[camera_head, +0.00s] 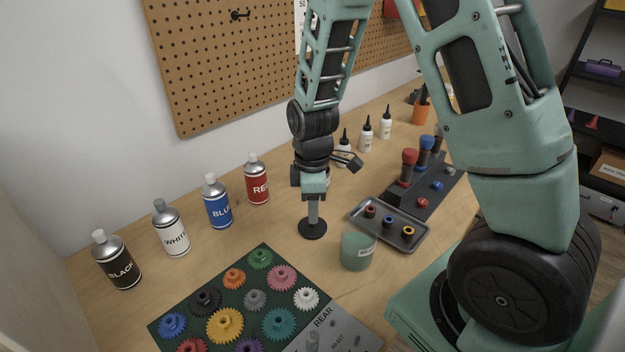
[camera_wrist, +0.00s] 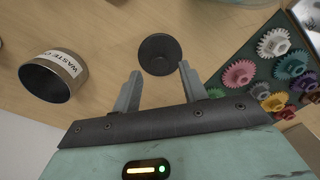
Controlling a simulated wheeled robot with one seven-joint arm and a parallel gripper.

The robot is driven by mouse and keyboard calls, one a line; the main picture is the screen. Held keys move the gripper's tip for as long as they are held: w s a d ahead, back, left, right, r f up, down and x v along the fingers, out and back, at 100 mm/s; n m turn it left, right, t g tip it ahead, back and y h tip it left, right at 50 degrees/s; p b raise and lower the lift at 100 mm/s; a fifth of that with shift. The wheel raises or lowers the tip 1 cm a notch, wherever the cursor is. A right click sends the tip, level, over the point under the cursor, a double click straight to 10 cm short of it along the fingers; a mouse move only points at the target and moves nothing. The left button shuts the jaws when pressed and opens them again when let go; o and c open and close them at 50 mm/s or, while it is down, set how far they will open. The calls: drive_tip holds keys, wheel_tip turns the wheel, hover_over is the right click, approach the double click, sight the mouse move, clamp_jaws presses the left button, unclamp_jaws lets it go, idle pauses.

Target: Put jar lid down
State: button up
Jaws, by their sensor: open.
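The jar lid (camera_head: 312,230) is a dark round disc lying flat on the wooden table. It also shows in the wrist view (camera_wrist: 160,54), just beyond and between my fingertips. My gripper (camera_head: 313,207) points down right over the lid. In the wrist view its two fingers (camera_wrist: 159,72) are spread apart with nothing held between them. I cannot tell whether a fingertip touches the lid. A greenish jar (camera_head: 356,252) stands open just right of the lid.
A gear board (camera_head: 263,262) lies in front and left of the lid. A grey tray (camera_head: 418,240) with small rings is to the right. Spray cans (camera_head: 218,204) stand at the left. White bottles (camera_head: 366,136) stand behind. Bare table surrounds the lid.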

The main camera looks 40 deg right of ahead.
wheel_tip(320, 180, up, 9)
drive_tip(key=s+a+r+m, duration=0.3)
drive_tip(key=s+a, duration=1.5)
drive_tip(key=s, duration=0.2)
drive_tip(key=shift+r+y, duration=0.2)
drive_tip(key=shift+y, duration=0.1)
